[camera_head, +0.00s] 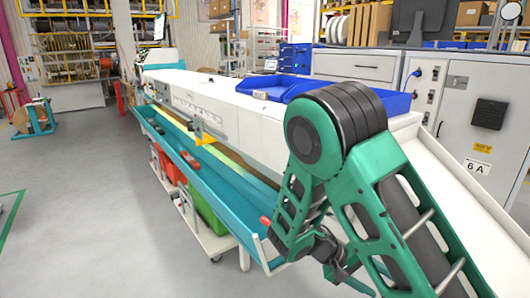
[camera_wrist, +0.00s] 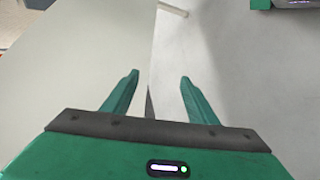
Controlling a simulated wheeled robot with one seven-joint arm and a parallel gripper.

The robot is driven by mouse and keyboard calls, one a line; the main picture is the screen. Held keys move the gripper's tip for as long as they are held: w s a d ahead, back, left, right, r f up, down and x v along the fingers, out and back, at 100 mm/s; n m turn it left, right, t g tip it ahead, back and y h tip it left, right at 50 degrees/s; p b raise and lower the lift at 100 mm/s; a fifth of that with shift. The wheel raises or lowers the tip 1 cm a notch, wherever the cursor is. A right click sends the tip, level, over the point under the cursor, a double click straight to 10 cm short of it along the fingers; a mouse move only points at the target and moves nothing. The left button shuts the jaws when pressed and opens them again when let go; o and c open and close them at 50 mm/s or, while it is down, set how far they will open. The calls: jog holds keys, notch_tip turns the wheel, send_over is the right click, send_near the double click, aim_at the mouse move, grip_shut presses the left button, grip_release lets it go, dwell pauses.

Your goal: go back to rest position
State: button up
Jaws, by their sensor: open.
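My gripper (camera_wrist: 158,82) shows in the wrist view with its two green fingers apart. Nothing is between the fingers. Below them I see a pale surface on the left and a grey floor on the right. In the head view my green arm is folded at the right, in front of the long white machine (camera_head: 212,92). The fingers cannot be made out clearly in the head view.
A teal trough (camera_head: 205,178) runs along the machine, with a green bin (camera_head: 208,208) and a red bin (camera_head: 168,165) below. Blue trays (camera_head: 272,85) sit on top. A grey cabinet (camera_head: 478,112) stands at right. Floor at left is mostly free, with a teal reel stand (camera_head: 36,120) farther back.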

jog(key=s+d+r+m+y, duration=0.3)
jog(key=s+d+r+y, duration=0.2)
jog(key=s+r, duration=0.3)
jog(key=s+d+r+m+t+y, duration=0.1)
jog(key=s+d+r+y, duration=0.3)
jog(key=s, duration=1.1)
notch_tip(320, 180, up, 5)
jog(key=shift+d+f+m+y, duration=0.15)
jog(key=shift+d+m+y, duration=0.25)
jog(key=shift+m+y, duration=0.55)
jog(key=shift+s, duration=0.1)
